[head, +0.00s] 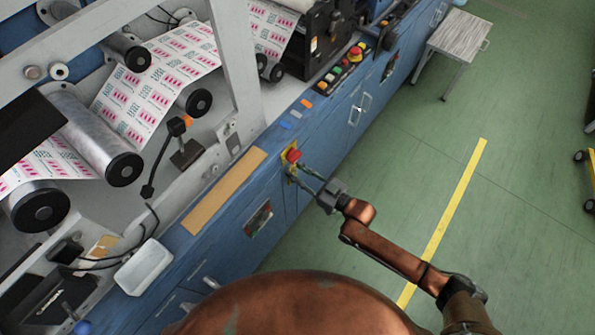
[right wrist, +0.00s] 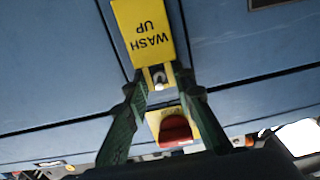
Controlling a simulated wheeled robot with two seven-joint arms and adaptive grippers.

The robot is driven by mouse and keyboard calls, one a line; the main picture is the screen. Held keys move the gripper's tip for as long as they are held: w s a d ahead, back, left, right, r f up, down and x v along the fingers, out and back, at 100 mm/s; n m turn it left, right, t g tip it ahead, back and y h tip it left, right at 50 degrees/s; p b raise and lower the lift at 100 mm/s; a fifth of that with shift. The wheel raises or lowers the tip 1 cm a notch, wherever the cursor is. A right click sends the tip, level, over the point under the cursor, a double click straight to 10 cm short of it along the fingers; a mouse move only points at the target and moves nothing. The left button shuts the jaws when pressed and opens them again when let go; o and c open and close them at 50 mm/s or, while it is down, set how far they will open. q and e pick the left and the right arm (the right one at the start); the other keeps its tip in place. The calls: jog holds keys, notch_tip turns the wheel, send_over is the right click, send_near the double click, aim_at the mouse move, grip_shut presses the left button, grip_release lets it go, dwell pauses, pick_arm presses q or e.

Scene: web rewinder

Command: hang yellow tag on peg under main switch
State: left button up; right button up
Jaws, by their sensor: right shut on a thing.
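The yellow tag (right wrist: 147,35), lettered "WASH UP", shows in the right wrist view. Its lettering is upside down there. My right gripper (right wrist: 160,82) is shut on the tag's narrow end. A small grey round part (right wrist: 159,79), perhaps the peg, shows between the fingertips; I cannot tell whether the tag's hole is around it. The red main switch (right wrist: 175,128) on its yellow plate is close by, between the fingers in this view. In the head view the red switch (head: 292,155) is on the blue cabinet, with my right gripper (head: 298,172) just below it. My left gripper is out of view.
The blue cabinet front (head: 225,225) runs diagonally under the rewinder. A control panel with buttons (head: 345,68) is farther along. A white tray (head: 144,267) is at lower left. A grey stool (head: 457,38) stands at top right. The green floor is mostly clear.

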jog(key=o, duration=1)
jog(key=v, duration=1.2)
